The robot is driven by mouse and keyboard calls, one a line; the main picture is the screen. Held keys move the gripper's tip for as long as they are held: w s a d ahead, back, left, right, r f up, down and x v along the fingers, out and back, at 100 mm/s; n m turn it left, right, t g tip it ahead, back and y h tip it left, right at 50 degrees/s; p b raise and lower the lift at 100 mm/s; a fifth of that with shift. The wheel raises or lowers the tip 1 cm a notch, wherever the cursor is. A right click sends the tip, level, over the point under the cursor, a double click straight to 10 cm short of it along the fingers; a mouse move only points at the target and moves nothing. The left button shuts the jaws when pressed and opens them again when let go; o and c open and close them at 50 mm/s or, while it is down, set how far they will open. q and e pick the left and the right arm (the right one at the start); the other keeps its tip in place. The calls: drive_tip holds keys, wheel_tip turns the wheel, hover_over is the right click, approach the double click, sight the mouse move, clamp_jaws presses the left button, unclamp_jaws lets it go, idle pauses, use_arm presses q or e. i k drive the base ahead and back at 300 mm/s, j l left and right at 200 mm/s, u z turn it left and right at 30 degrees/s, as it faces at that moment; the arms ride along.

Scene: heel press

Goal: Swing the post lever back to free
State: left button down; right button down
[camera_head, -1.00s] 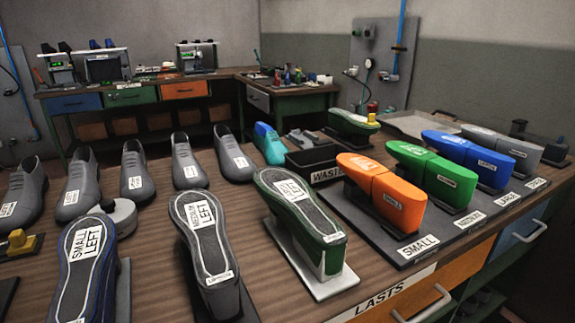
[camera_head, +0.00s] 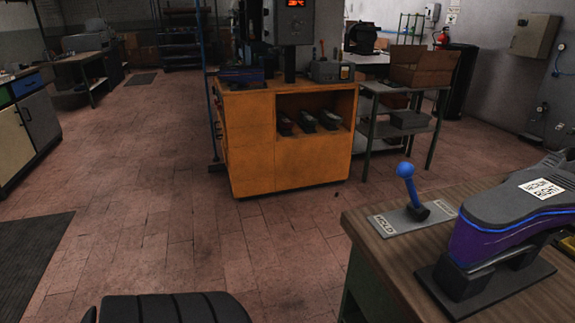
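The post lever (camera_head: 408,186), a short stick with a blue ball on top, stands on a grey plate (camera_head: 400,219) at the left corner of the wooden bench on the right. It leans a little to the left, toward the plate end lettered HOLD. The lettering at the other end is too small to read. Beside it a purple and dark grey shoe (camera_head: 500,220), labelled MEDIUM RIGHT, sits sole up on a dark stand (camera_head: 485,283). Neither of my grippers is in view.
An orange cabinet (camera_head: 300,158) with shoes in its open shelf stands mid-room. A metal shelf table (camera_head: 395,92) with a cardboard box (camera_head: 424,66) is to its right. The tiled floor (camera_head: 150,170) between the left benches and the cabinet is clear. A dark mat (camera_head: 30,260) lies at left.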

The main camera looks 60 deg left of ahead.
sight(405, 170)
drive_tip(key=u, duration=1.25)
